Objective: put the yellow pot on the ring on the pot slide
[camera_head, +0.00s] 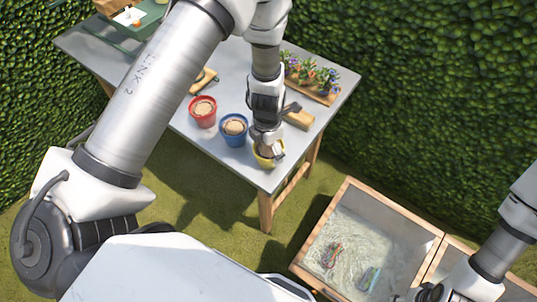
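The yellow pot (258,160) stands near the front corner of the grey table (275,180). It is partly hidden by my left gripper (268,150), which reaches down from above right over its rim. The fingers are at the pot, but whether they are closed on it is too small to tell. My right gripper (430,293) is at the bottom right, over the wooden crate's edge, partly cut off by the frame; its fingers are unclear. I cannot make out a ring or pot slide with certainty.
A blue pot (233,131) and a red pot (203,112) stand left of the yellow one. A wooden block (299,119) and a flower tray (325,97) lie behind it. A wooden-framed crate (347,189) stands on the grass at right. Hedges close the back.

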